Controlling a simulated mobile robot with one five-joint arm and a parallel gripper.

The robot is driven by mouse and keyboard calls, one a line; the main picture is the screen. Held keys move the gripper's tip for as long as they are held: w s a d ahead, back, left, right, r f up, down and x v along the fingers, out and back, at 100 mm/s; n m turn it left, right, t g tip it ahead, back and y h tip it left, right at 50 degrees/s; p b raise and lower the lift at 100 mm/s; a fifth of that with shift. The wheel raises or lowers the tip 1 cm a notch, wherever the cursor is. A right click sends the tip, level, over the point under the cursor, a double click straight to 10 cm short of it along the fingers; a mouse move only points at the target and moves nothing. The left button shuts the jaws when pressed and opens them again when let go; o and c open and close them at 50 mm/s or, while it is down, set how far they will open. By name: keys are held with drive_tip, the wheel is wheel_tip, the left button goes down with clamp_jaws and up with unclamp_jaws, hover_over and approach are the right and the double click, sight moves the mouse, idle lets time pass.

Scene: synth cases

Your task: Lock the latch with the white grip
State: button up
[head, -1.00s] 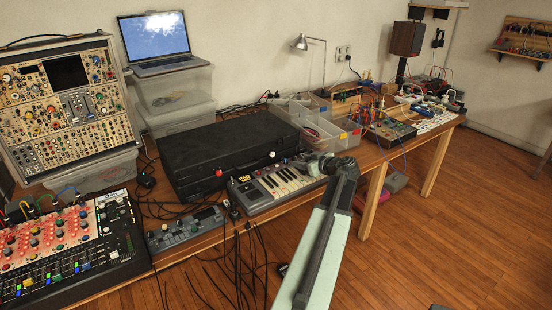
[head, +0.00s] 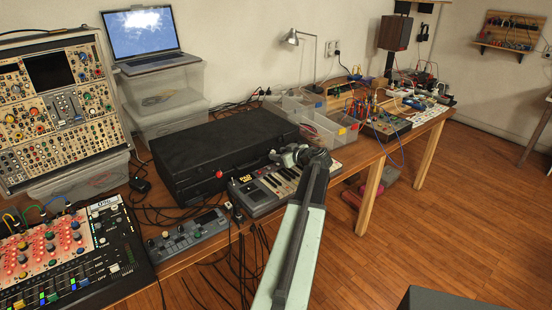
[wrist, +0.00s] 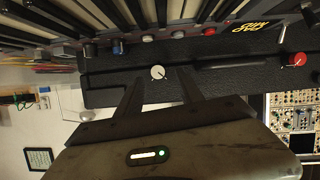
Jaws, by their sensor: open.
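A closed black case (head: 225,140) lies on the table, its front facing me. In the wrist view its dark front (wrist: 225,80) runs across the picture. The latch's round white grip (wrist: 157,72) shows there between my open fingertips, with nothing held. My gripper (wrist: 158,80) points at it; I cannot tell whether the fingers touch it. In the head view my gripper (head: 288,157) is at the right end of the case front and largely hides the white grip. A second latch with a red grip (head: 219,174) is further left on that front; it also shows in the wrist view (wrist: 298,59).
A small keyboard (head: 262,196) lies close in front of the case, below my gripper. A grey device (head: 187,237) and loose cables (head: 240,262) lie further left. Clear bins (head: 312,127) stand just right of the case. A laptop (head: 142,38) sits on clear boxes behind.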

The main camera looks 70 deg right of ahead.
sight(272, 152)
drive_tip(key=x, duration=0.3)
drive_tip(key=shift+d+b, duration=0.1)
drive_tip(key=shift+b, duration=0.25)
drive_tip(key=shift+s, duration=0.1)
